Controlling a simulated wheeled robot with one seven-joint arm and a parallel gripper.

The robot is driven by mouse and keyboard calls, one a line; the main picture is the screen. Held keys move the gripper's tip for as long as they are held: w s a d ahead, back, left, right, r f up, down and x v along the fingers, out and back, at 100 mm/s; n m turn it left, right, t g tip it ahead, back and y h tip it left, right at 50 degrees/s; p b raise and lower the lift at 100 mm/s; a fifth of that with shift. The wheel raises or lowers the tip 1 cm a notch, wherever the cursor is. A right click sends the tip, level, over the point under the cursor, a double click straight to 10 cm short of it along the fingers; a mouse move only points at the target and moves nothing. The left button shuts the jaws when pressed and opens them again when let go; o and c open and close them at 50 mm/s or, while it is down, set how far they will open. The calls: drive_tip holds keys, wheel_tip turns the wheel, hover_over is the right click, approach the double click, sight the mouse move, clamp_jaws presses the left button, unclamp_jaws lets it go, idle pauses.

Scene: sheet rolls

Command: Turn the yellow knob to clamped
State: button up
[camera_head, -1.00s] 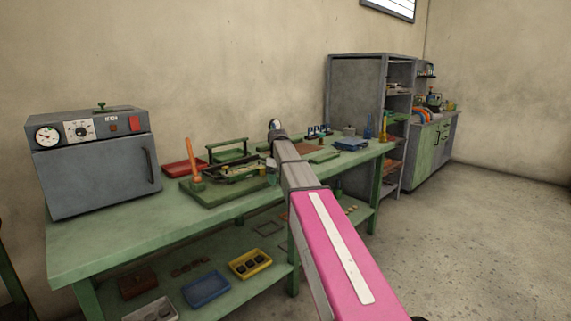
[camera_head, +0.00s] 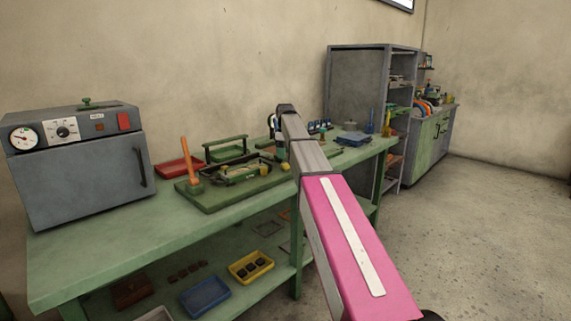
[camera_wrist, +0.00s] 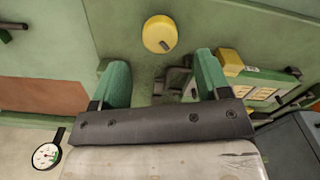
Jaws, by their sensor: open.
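The yellow knob (camera_wrist: 158,33) is a round disc with a dark mark near its lower right edge, on a green surface in the wrist view. My gripper (camera_wrist: 161,74) is open, its two green fingertips spread below the knob in the picture, with nothing between their tips. The knob lies beyond the fingertips, around the middle of the gap from side to side. I cannot read a clamped mark beside it. In the head view the green fixture board (camera_head: 222,202) lies on the green bench (camera_head: 100,245), and my arm hides part of that area.
A yellow block (camera_wrist: 229,60) and dark metal fittings sit right of the fingers in the wrist view. An orange upright handle (camera_head: 187,157), a red tray (camera_head: 178,168) and a grey oven (camera_head: 75,170) stand left on the bench. A grey shelf (camera_head: 355,90) stands behind.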

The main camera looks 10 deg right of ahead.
sight(285, 163)
drive_tip(key=shift+f, duration=2.7)
drive_tip(key=shift+c, duration=0.4)
drive_tip(key=c, duration=0.9)
